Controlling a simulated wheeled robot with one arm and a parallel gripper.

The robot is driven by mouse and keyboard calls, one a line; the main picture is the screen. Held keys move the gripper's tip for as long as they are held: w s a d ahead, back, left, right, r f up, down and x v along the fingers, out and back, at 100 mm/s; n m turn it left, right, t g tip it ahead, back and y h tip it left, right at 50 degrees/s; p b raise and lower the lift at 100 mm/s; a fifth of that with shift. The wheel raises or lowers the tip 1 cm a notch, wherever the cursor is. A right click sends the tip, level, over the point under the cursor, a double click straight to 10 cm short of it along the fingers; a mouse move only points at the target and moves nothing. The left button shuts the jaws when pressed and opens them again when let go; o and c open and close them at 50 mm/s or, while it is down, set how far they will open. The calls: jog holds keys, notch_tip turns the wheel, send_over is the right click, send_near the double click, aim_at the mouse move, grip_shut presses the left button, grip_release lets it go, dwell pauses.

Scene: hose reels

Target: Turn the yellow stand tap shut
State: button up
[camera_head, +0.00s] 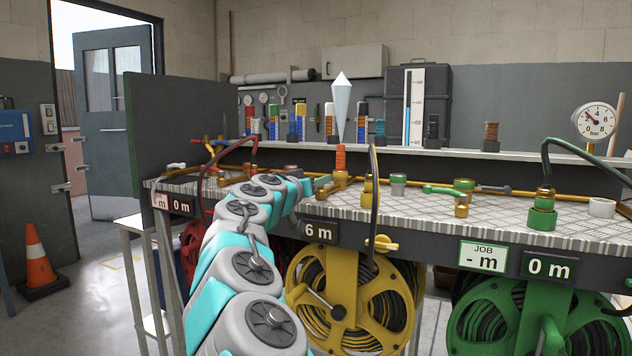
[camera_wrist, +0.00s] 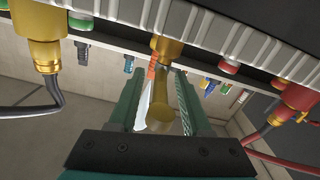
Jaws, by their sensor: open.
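The yellow stand tap (camera_head: 338,182) is brass-coloured and stands on the bench behind the yellow reel. An orange-red upright piece sits by it, with a pale, pointed spike (camera_head: 341,108) above. In the wrist view, the tap's brass part (camera_wrist: 166,105) reaches between the two teal fingers of my gripper (camera_wrist: 157,80). The fingers are apart, one on each side. I cannot tell whether either touches it. In the head view my gripper (camera_head: 316,187) is at the tap's left side, partly hidden by my arm.
A yellow hose coupling (camera_head: 368,192) with a black hose stands just right of the tap. It also shows in the wrist view (camera_wrist: 42,40). A red coupling (camera_wrist: 300,95) is on the other side. A green coupling (camera_head: 542,215) is farther right. A shelf (camera_head: 450,153) runs behind.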

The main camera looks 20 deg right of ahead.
grip_shut()
dwell(1.3)
